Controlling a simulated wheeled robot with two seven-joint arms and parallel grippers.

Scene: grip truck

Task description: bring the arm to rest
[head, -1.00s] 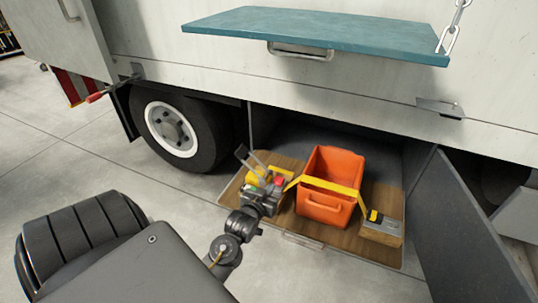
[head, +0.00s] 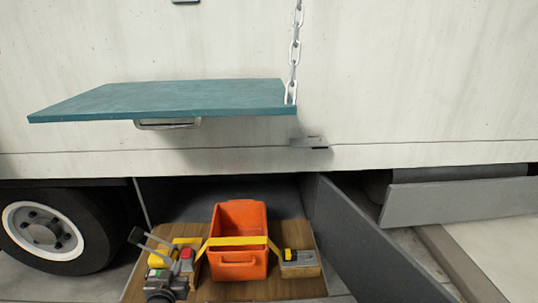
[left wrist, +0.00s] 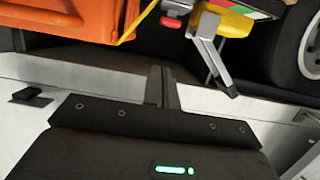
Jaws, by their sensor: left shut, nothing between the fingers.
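My left gripper (head: 165,285) is at the bottom left of the head view, in front of the left end of the wooden board. In the left wrist view its two fingers (left wrist: 162,74) are together, with nothing between them. An orange bin (head: 238,225) stands on the wooden board (head: 205,289); it also shows in the left wrist view (left wrist: 60,20). A yellow strap (head: 238,241) crosses the bin's front. Left of it are a yellow item (head: 158,257) with a red part and a grey metal lever (head: 147,240). My right gripper is not in view.
A teal shelf (head: 170,98) juts from the truck side above the board, held by a chain (head: 295,50). An open grey door (head: 375,245) stands right of the board. A grey block with a yellow part (head: 298,257) sits right of the bin. A wheel (head: 42,228) is at left.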

